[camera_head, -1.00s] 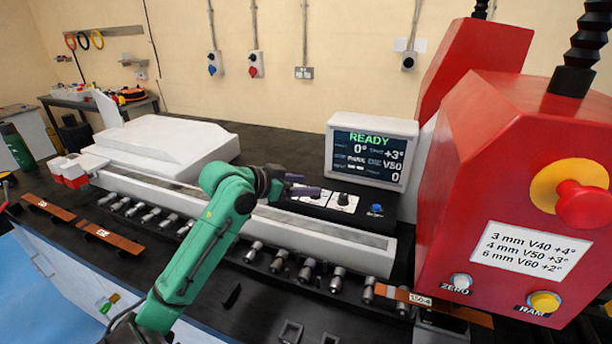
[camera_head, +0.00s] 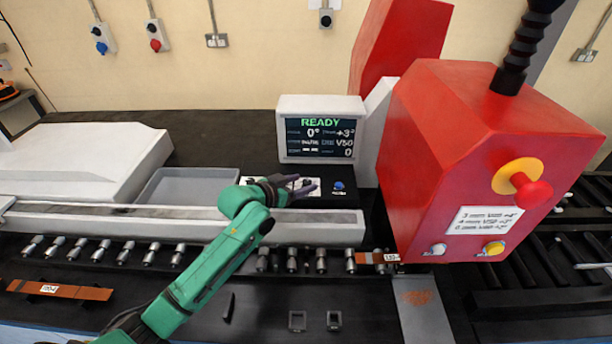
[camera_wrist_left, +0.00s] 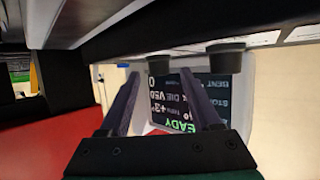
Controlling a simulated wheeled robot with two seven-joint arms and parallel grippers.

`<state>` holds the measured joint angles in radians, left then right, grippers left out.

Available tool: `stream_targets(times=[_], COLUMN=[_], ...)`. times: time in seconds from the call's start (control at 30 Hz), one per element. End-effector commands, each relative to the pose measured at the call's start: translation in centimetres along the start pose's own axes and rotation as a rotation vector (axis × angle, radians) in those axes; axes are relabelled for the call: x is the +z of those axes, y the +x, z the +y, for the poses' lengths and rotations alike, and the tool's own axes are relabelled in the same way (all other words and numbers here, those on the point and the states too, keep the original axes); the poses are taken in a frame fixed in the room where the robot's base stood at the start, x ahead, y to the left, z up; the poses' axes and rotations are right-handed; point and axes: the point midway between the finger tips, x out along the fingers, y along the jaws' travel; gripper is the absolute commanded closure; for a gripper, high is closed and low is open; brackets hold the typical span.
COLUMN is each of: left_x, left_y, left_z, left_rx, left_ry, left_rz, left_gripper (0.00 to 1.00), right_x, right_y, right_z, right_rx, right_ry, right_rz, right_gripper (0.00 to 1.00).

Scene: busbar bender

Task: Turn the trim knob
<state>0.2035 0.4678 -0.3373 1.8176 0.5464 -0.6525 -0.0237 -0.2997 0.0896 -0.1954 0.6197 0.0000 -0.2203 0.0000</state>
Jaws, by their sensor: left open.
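The control panel (camera_head: 262,181) lies in front of the display (camera_head: 320,136), with a light label plate and dark knobs. One knob (camera_head: 307,183) shows beside my left gripper's fingers, largely covered by them. My left gripper (camera_head: 305,187) is open over this panel, its dark purple fingers pointing right. In the left wrist view, which is upside down, two dark knobs hang from the panel, one (camera_wrist_left: 226,56) beyond the right fingertip, the other (camera_wrist_left: 143,62) close to the left fingertip. I cannot tell which is the trim knob, or whether a finger touches one. My right gripper is not in view.
The display reads READY, 0°, +3° and V50. A blue button (camera_head: 338,185) sits right of the knobs. The red machine head (camera_head: 470,150) with its red stop button (camera_head: 530,190) stands to the right. Several metal dies line the bench front.

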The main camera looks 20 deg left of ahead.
Motion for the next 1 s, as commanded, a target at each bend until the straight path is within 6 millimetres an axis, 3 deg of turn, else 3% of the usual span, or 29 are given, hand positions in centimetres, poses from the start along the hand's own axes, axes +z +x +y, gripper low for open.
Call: stream_targets(times=[0.2,0.47,0.63,0.83,1.0], left_x=[-0.1,0.0,0.1,0.2,0.6], left_y=[2.8,3.0,3.0,3.0,3.2], left_z=[0.0,0.0,0.0,-0.1,-0.3], left_rx=[0.0,0.0,0.0,0.011,0.09], left_ry=[-0.001,0.0,-0.001,0.008,0.046], left_rz=[0.001,0.0,0.0,0.0,0.002], left_gripper=[0.36,0.36,1.0,1.0,1.0], right_x=[-0.2,-0.3,-0.3,-0.2,0.1], right_y=[-0.7,-0.6,-0.6,-0.1,2.1], right_z=[-0.9,-1.2,-1.2,-1.0,-0.7], right_rx=[-0.012,-0.017,-0.017,-0.013,-0.008], right_ry=[-0.001,0.0,0.0,-0.001,-0.001], right_rz=[0.002,0.003,0.003,0.003,0.002], right_gripper=[1.0,1.0,1.0,1.0,1.0])
